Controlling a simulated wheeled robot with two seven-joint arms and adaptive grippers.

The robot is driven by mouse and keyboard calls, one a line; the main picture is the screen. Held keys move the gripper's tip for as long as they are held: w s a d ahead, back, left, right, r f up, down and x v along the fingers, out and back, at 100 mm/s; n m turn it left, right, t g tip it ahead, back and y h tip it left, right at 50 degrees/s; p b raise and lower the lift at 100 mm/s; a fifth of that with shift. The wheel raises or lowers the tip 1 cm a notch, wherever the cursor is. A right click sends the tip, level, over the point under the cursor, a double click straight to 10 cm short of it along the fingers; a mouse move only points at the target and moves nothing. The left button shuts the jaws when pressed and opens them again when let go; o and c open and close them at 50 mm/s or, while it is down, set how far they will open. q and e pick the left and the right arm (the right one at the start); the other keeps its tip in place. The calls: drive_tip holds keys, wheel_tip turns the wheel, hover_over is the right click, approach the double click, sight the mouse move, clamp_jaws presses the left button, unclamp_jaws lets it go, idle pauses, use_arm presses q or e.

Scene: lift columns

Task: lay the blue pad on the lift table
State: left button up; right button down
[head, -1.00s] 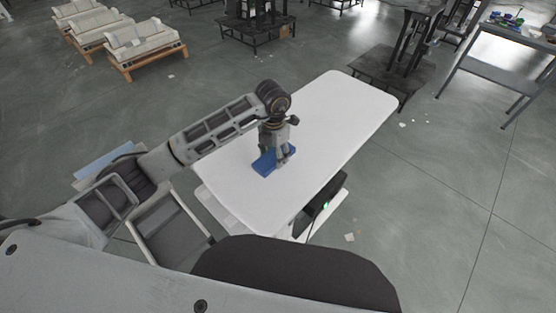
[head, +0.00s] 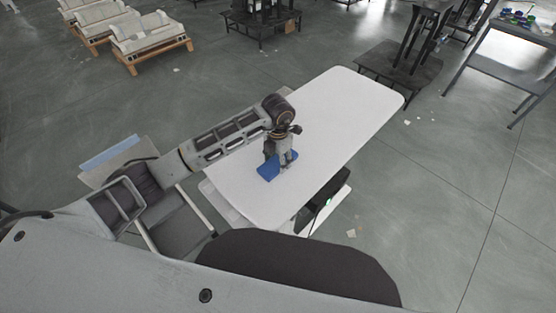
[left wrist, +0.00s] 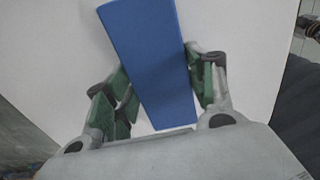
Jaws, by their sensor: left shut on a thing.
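The blue pad (head: 268,172) is at the white lift table (head: 330,115), over the near left part of its top. It also shows in the left wrist view (left wrist: 150,55), between the fingers. My left gripper (head: 279,160) points down from above and is shut on the pad. In the left wrist view the green-padded fingers (left wrist: 163,92) lie along both sides of the pad. I cannot tell whether the pad touches the table top or is held slightly above it. My right gripper is not in view.
The rest of the white top is bare. A grey chair-like frame (head: 185,232) and a board with a light blue strip (head: 110,152) stand left of the table. A dark stand (head: 400,65) and grey worktable (head: 510,62) are at the right. Wooden-legged benches (head: 145,38) are far left.

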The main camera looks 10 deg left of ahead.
sight(278, 161)
use_arm(q)
drive_tip(key=shift+f, duration=0.3)
drive_tip(key=o, duration=1.1)
drive_tip(key=shift+r, duration=0.1)
wheel_tip(278, 161, up, 12)
idle(0.4)
idle(0.4)
